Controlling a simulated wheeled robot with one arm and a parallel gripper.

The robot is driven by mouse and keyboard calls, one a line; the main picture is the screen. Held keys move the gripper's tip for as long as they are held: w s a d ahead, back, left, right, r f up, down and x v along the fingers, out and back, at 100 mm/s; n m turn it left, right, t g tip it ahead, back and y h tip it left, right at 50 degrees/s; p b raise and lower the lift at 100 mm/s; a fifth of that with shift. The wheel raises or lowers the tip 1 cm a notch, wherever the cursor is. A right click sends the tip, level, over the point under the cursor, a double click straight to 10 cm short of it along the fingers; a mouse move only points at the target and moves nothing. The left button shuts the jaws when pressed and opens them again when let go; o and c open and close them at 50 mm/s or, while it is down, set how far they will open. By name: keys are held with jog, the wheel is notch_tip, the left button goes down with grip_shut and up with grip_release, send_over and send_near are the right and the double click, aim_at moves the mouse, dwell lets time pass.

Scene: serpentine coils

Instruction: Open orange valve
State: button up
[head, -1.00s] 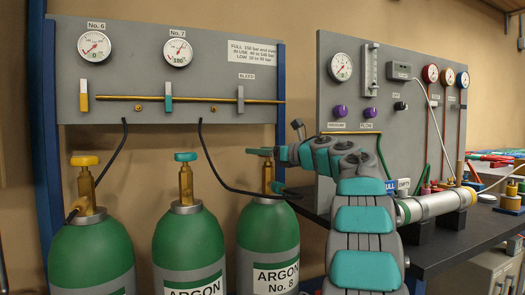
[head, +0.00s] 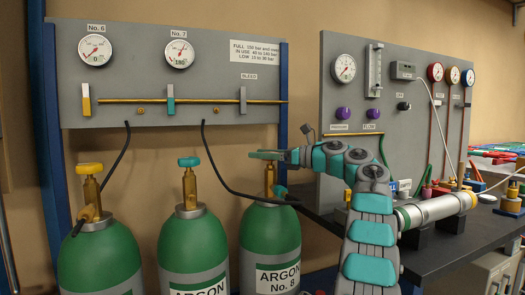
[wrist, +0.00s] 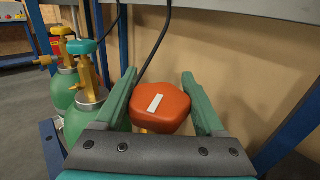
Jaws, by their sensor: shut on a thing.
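The orange valve handle (wrist: 163,107) is a five-sided knob with a white stripe on top, in the middle of the wrist view. My gripper (head: 264,154) is shut on it, with one green finger on each side. In the head view it is over the top of the ARGON No. 8 cylinder (head: 270,240), the rightmost of the three green cylinders. The fingers hide the orange handle there. The brass stem (head: 270,178) shows below the gripper.
Two more cylinders stand to the left, with a yellow handle (head: 89,169) and a teal handle (head: 189,162). A black hose (head: 225,186) curves close to the gripper. A gauge panel (head: 130,80) is behind, and a dark bench (head: 440,255) is at right.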

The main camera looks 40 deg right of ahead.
jog(key=shift+a+y+p, duration=0.15)
jog(key=shift+y+p, duration=0.2)
jog(key=shift+y, duration=0.05)
dwell(0.4)
jog(key=o, duration=1.3)
jog(key=shift+o, duration=0.2)
